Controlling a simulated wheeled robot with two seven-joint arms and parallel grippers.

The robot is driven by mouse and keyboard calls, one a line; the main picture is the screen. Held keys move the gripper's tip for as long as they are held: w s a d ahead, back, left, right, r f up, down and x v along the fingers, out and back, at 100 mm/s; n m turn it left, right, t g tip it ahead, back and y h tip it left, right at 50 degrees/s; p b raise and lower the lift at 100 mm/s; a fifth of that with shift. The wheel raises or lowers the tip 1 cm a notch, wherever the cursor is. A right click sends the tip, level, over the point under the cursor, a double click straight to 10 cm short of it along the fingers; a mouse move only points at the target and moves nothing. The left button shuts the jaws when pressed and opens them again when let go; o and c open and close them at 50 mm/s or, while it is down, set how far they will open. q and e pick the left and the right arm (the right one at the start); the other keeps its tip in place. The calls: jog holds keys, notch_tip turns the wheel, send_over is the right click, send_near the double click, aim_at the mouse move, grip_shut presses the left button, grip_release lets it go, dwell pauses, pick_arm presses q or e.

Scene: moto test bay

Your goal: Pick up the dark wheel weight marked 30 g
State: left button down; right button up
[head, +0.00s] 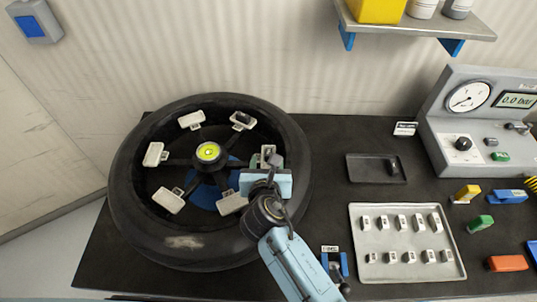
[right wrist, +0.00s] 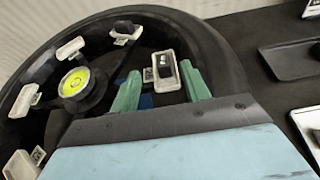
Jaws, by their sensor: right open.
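A dark weight (right wrist: 164,68) with a small pale mark lies in a white holder (right wrist: 165,83) on the wheel; I cannot read the mark. My right gripper (right wrist: 162,88) is open, its green fingers on either side of this holder, apart from the weight. In the head view my right gripper (head: 268,165) is over the right side of the wheel (head: 125,195) and partly hides that holder. Another dark weight (right wrist: 125,27) sits on the upper holder, also in the head view (head: 242,118). A dark piece (head: 393,167) lies in the black tray. My left gripper is not in view.
The wheel has a hub with a yellow-green level (head: 208,152) and several white holders around it. Right of it are the black tray (head: 362,172), a pale tray (head: 400,265) of small weights, a gauge unit (head: 440,140) and coloured blocks. A shelf (head: 415,27) hangs above.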

aim_at(269, 153)
jog(key=shift+f+x, duration=0.25)
jog(key=shift+x, duration=0.85)
jog(key=shift+b+x, duration=0.45)
jog(key=shift+x, duration=0.7)
jog(key=shift+w+d+f, duration=0.1)
jog(key=shift+w+d, duration=0.05)
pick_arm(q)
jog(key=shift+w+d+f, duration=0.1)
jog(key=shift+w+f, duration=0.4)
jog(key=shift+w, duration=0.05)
pick_arm(e)
grip_shut()
